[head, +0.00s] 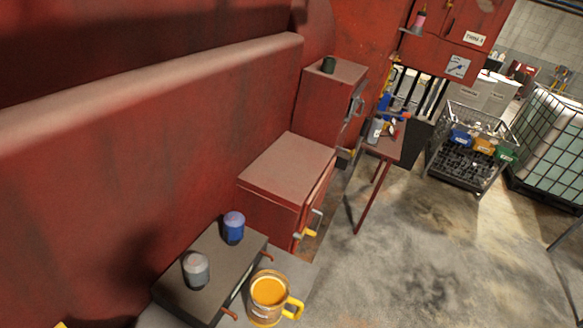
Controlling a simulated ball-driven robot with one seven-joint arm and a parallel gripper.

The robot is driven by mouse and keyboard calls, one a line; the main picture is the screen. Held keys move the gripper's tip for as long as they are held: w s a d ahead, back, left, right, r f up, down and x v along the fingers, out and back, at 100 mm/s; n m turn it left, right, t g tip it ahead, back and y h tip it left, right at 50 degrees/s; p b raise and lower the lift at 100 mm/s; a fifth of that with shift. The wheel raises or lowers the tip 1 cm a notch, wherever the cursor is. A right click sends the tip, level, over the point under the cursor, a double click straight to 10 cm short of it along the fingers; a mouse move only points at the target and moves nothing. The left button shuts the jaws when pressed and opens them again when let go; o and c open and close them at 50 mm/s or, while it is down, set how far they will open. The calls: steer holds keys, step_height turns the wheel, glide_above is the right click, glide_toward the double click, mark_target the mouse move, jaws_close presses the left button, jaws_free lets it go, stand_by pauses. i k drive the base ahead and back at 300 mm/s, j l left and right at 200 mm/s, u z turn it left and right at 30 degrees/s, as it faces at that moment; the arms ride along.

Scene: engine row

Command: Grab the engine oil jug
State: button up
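A clear jug with a yellow handle (268,293), holding amber liquid, stands on a grey surface near the bottom centre of the head view. It looks like the engine oil jug, though no label on it can be read. It is upright, and its handle points right. It stands close beside a dark flat box. My gripper does not show in this view, so its distance from the jug cannot be told.
A grey cylinder (196,270) and a blue cylinder (234,227) stand on the dark box (185,250). Red cabinets (287,168) line the wall behind. A wire cart (468,150) holds blue, orange and green containers. A caged tank (555,140) stands right.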

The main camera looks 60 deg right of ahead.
mark_target(270, 290)
steer(key=k+z, duration=0.15)
steer(key=z, duration=0.2)
steer(key=k+l+z, duration=0.1)
steer(key=z, duration=0.25)
steer(key=k+l+z, duration=0.1)
steer(key=z, duration=0.25)
steer(key=i+l+u, duration=0.85)
steer(key=l, duration=0.15)
steer(key=k+j, duration=0.05)
